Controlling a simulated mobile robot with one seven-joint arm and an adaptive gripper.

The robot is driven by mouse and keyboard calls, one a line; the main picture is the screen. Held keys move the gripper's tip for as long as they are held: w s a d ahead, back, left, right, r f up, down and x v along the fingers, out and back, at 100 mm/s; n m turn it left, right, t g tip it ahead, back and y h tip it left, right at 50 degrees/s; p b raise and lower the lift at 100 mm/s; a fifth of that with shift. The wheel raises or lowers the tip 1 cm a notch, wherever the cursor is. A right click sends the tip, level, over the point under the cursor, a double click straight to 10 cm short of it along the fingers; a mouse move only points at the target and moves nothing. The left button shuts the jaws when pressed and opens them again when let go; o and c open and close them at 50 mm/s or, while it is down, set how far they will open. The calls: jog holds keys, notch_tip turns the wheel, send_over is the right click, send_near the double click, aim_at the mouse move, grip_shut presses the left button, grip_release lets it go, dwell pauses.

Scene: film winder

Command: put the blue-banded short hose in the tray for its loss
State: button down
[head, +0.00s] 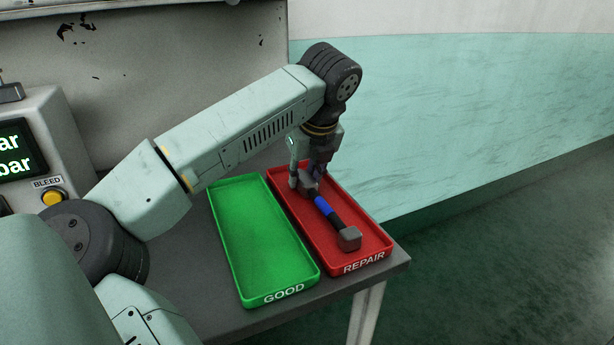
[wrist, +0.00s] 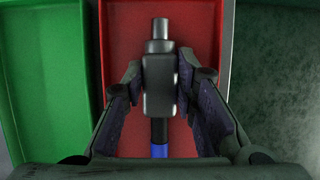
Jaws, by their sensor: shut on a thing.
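The blue-banded short hose (head: 324,206) is a black piece with a blue band and grey block-like end fittings. It is over or in the red tray marked REPAIR (head: 381,241), inside its outline and lengthwise along it. My gripper (head: 306,183) is shut on the hose's far end fitting. In the wrist view the fingers (wrist: 160,85) close on both sides of that dark fitting (wrist: 158,100), and the blue band (wrist: 160,151) shows at the bottom. I cannot tell whether the hose touches the tray floor. The green tray marked GOOD (head: 229,272) is empty, left of the red one.
Both trays stand on a grey table (head: 205,315), the red one near its right edge. A grey panel with a lit display (head: 15,150) and a yellow BLEED button (head: 53,198) is at the left. Open floor lies to the right.

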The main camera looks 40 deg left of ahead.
jog(key=shift+d+r, duration=0.1)
jog(key=shift+f, duration=0.2)
jog(key=c, duration=1.3)
grip_release()
jog(key=shift+r, duration=0.15)
